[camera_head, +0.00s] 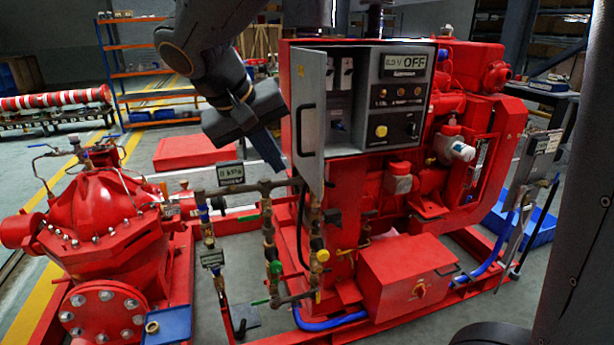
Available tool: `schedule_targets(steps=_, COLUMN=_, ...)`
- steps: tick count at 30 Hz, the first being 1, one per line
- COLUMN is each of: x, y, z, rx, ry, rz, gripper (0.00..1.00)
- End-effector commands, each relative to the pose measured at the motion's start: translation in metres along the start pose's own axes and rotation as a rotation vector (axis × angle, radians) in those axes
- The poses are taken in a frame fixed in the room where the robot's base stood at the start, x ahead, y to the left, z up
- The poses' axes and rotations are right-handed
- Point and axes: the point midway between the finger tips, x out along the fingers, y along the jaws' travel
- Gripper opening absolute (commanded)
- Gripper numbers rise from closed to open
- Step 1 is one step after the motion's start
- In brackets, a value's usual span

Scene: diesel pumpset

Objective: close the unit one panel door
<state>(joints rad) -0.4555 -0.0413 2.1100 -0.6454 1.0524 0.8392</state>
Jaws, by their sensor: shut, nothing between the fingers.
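The panel door (309,124) of the red control cabinet is a light grey sheet with a dark handle on its outer face. It stands swung open on the cabinet's left side, edge towards me. The open cabinet shows a grey panel (391,97) with a display reading "0.0 V OFF", a yellow knob and small breakers. My gripper (272,160) points down just left of the door, near its handle side. Its fingers are shut and hold nothing. I cannot tell whether the fingertips touch the door.
Pipes and valves (271,242) with a pressure gauge stand below my gripper. A red pump (92,231) is at the left. The red engine (458,130) is right of the cabinet. A red box (408,274) sits on the frame in front. Bare floor shows around the frame.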

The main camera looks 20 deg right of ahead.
Motion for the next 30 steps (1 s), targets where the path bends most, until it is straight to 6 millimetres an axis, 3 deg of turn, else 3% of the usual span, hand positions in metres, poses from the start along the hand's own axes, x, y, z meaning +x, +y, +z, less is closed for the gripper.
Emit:
schedule_targets(steps=3, x=-0.019, y=0.001, z=-0.017, rx=0.041, ry=0.056, rz=0.042, gripper=0.0)
schedule_targets(steps=7, x=-0.017, y=0.004, z=-0.021, rx=0.057, ry=0.068, rz=0.057, gripper=0.0)
schedule_targets(steps=23, x=0.079, y=0.01, z=-0.026, rx=0.055, ry=0.062, rz=0.055, gripper=0.0)
schedule_targets(steps=30, x=0.088, y=0.039, z=-0.026, rx=0.057, ry=0.065, rz=0.054, gripper=0.0)
